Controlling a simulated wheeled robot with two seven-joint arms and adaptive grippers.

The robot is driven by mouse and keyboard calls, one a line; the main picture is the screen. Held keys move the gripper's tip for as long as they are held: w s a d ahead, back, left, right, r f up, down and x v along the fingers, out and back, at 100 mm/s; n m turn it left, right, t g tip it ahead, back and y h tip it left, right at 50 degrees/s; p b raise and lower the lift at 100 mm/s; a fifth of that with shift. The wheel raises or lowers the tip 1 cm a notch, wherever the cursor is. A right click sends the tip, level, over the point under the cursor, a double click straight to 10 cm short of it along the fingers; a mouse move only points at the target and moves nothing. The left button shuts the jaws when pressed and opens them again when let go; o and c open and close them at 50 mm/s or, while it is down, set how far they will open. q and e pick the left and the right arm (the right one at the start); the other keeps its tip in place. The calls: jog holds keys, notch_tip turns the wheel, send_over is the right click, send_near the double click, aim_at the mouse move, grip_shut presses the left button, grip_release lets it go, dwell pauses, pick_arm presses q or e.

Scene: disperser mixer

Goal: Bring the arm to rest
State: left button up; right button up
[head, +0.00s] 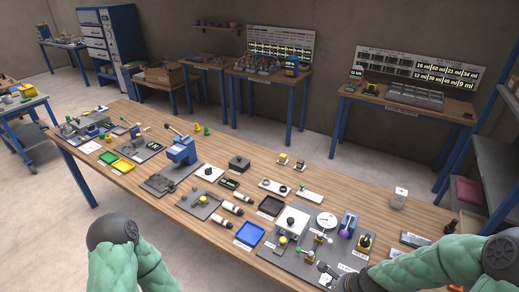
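My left arm (125,260) comes in at the lower left, bent at a dark joint with green padded links. Its gripper is below the frame and hidden. My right arm (430,265) reaches in from the lower right, low over the front of the long wooden table. The dark end of my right gripper (330,273) is at the front edge of a grey plate (300,262) with small fixtures. Its fingers are too small and overlapped to tell whether they are open or hold anything.
On the long table (225,155) stand a blue press (181,150), a blue tray (250,233), a black tray (270,206), a white box (291,223) and a round dial (327,220). Back tables line the wall. Shelving (490,165) stands at the right.

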jog(key=s+a+f+n+g+b, duration=0.1)
jog(key=s+a+f+n+b, duration=0.1)
jog(key=s+a+f+n, duration=0.2)
jog(key=s+a+f+n+g+b, duration=0.1)
jog(key=s+a+f+n+b, duration=0.1)
jog(key=f+n, duration=0.5)
jog(key=s+a+f+n+g+y+b, duration=0.1)
jog(key=s+a+f+n, duration=0.4)
jog(key=f, duration=0.7)
jog(key=shift+s+a+n+b, duration=0.3)
jog(key=shift+a+n+b, duration=0.2)
jog(key=shift+a+b, duration=0.45)
